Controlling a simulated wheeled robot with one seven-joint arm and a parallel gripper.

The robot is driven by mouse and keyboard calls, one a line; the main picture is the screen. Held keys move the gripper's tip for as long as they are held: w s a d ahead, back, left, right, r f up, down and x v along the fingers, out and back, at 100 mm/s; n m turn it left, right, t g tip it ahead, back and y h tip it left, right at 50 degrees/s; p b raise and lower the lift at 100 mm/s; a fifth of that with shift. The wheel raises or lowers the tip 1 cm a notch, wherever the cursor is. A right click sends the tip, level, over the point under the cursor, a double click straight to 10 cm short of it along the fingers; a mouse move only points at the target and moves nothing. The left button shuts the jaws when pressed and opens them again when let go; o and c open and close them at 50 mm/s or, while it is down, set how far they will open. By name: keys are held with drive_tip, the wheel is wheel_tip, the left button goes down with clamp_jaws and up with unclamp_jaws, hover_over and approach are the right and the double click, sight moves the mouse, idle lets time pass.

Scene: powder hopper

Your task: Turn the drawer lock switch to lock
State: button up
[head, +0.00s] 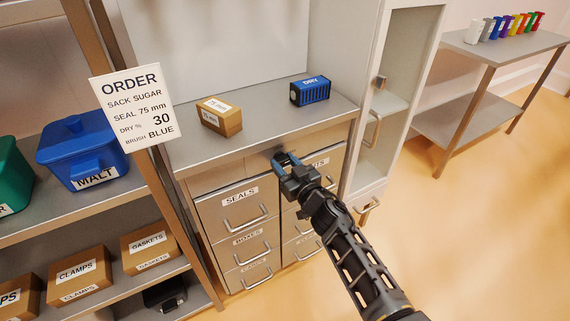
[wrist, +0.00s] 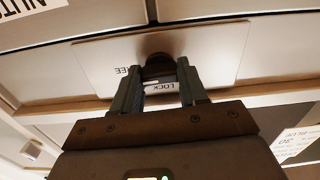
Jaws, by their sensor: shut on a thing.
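The drawer lock switch is a dark round knob (wrist: 158,66) on a pale plate (wrist: 215,50) in the wrist view. The plate reads FREE to the left of the knob and LOCK just below it, both upside down in this view. My gripper (wrist: 158,76) is shut on the knob, one finger on each side; the fingers partly hide the plate. Which way the knob points is not clear. In the head view my gripper (head: 287,160) is at the cabinet front, just under the counter edge, and covers most of the switch.
Below are drawers with handles, one labelled SEALS (head: 238,202). On the counter (head: 260,112) stand a 75 mm carton (head: 220,118) and a blue DRY box (head: 310,90). An order sign (head: 138,108) hangs left. Floor (head: 480,210) at right is clear.

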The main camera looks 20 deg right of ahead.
drive_tip(key=n, duration=0.3)
drive_tip(key=shift+n, duration=0.4)
drive_tip(key=n, duration=0.4)
drive_tip(key=shift+f+n+b, duration=0.1)
drive_tip(key=shift+n+b, duration=0.2)
drive_tip(key=shift+b, duration=0.05)
drive_tip(key=n, duration=0.4)
drive_tip(key=shift+b, duration=0.35)
drive_tip(key=shift+n+b, duration=0.35)
drive_tip(key=shift+n, duration=2.05)
drive_tip(key=o, duration=1.1)
drive_tip(key=shift+c, duration=0.2)
drive_tip(key=shift+s, duration=0.15)
drive_tip(key=s+p, duration=0.2)
drive_tip(key=s, duration=0.5)
drive_tip(key=shift+s+d, duration=0.25)
drive_tip(key=shift+d, duration=0.2)
